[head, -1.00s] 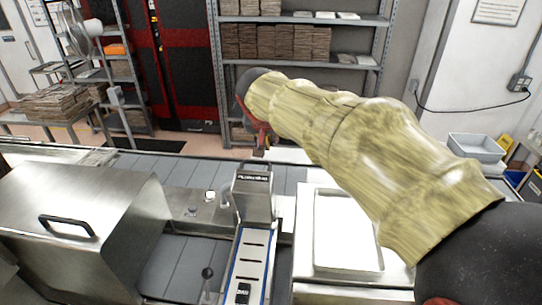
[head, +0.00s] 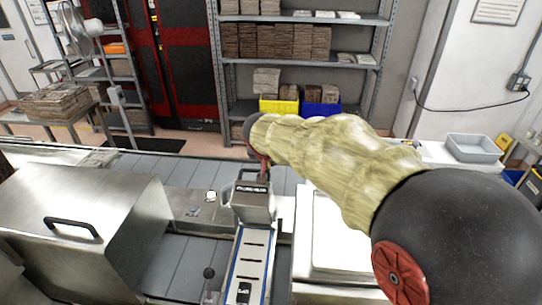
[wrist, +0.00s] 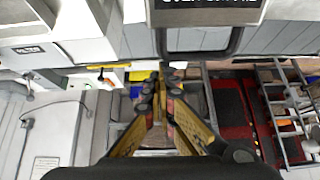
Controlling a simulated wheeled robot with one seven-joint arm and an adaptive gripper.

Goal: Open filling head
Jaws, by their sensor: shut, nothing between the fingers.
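The filling head (head: 253,203) is a metal box with a dark label on its upper edge, at the end of a slotted, blue-edged strip (head: 250,262) in the head view. My gripper (head: 264,172) is at the top far side of this box, and its fingers are mostly hidden behind my sleeve-covered arm. In the wrist view my gripper (wrist: 162,78) has its fingers together with nothing between them. Just beyond the tips is a dark-rimmed handle or frame (wrist: 200,42) below a dark label (wrist: 208,10). I cannot tell whether the tips touch it.
A metal hood with a black handle (head: 72,226) stands at the left. A white-topped unit (head: 335,240) is at the right, partly behind my arm. A small lever (head: 209,275) stands near the front. Shelves with yellow (head: 279,106) and blue bins stand behind the conveyor.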

